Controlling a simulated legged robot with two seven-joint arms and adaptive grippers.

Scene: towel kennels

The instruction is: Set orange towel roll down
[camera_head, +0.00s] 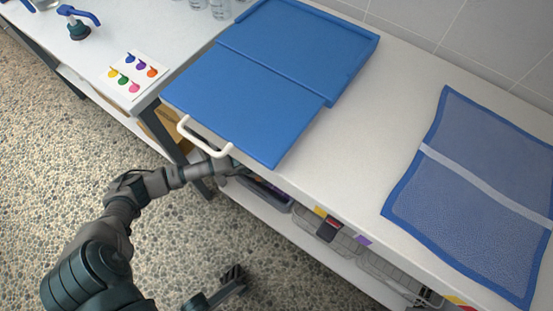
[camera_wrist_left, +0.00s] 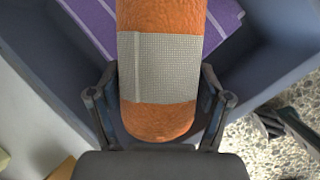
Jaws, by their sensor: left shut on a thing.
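The orange towel roll (camera_wrist_left: 160,118), with a beige woven band around its middle, stands out in the left wrist view. My left gripper (camera_wrist_left: 158,82) is shut on it, one finger at each side. The roll lies over a blue-grey bin (camera_wrist_left: 255,70); I cannot tell whether it touches the bottom. A purple striped towel (camera_wrist_left: 92,22) lies in the bin behind it. In the head view my left arm reaches under the front edge of the table, and the roll is hidden. My right gripper (camera_head: 233,275) is low over the floor, its opening unclear.
A white table (camera_head: 335,155) carries a blue folding board (camera_head: 245,100) and a blue-edged mesh mat (camera_head: 470,185). A white handle (camera_head: 205,140) sticks out near my left arm. Wire baskets (camera_head: 335,235) stand on the shelf below. A card with coloured dots (camera_head: 135,75) lies on the left table.

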